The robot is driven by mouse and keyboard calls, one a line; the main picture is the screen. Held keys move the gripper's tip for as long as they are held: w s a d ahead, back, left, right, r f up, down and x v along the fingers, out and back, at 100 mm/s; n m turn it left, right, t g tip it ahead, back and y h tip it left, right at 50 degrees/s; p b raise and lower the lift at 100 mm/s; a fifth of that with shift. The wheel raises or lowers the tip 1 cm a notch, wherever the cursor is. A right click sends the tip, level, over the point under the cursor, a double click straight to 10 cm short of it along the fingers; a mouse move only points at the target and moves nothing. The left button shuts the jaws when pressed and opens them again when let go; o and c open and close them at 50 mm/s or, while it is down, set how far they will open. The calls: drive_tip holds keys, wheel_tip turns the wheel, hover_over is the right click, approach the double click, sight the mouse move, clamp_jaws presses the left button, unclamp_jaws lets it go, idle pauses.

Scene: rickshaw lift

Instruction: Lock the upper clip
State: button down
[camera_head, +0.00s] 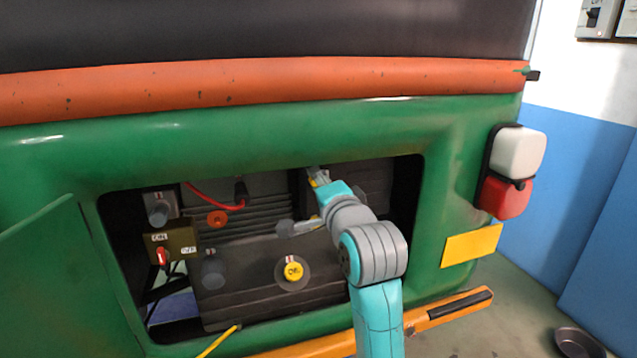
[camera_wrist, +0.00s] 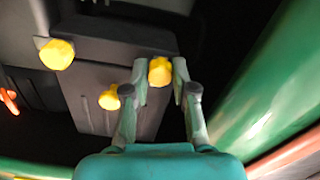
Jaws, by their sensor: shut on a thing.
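My gripper (camera_wrist: 160,80) is inside the open engine bay of the green rickshaw, near the top of the opening. In the wrist view its two fingers are closed around a yellow-ended piece (camera_wrist: 160,71), which looks like the upper clip. My arm covers part of the right side of the bay. Whether the clip is latched cannot be told.
Two other yellow pieces show in the wrist view, one at the left (camera_wrist: 57,54) and one nearer the fingers (camera_wrist: 110,98). A yellow oil cap (camera_head: 293,271) sits low in the bay. A red switch (camera_head: 162,257) is at left. The green bay edge (camera_head: 440,180) borders the opening closely.

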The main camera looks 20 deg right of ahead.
drive_tip(key=shift+m, duration=0.4)
drive_tip(key=c, duration=0.9)
unclamp_jaws()
drive_tip(key=shift+c, duration=0.2)
drive_tip(key=shift+s, duration=0.1)
drive_tip(key=s, duration=1.1)
drive_tip(key=shift+s, duration=0.35)
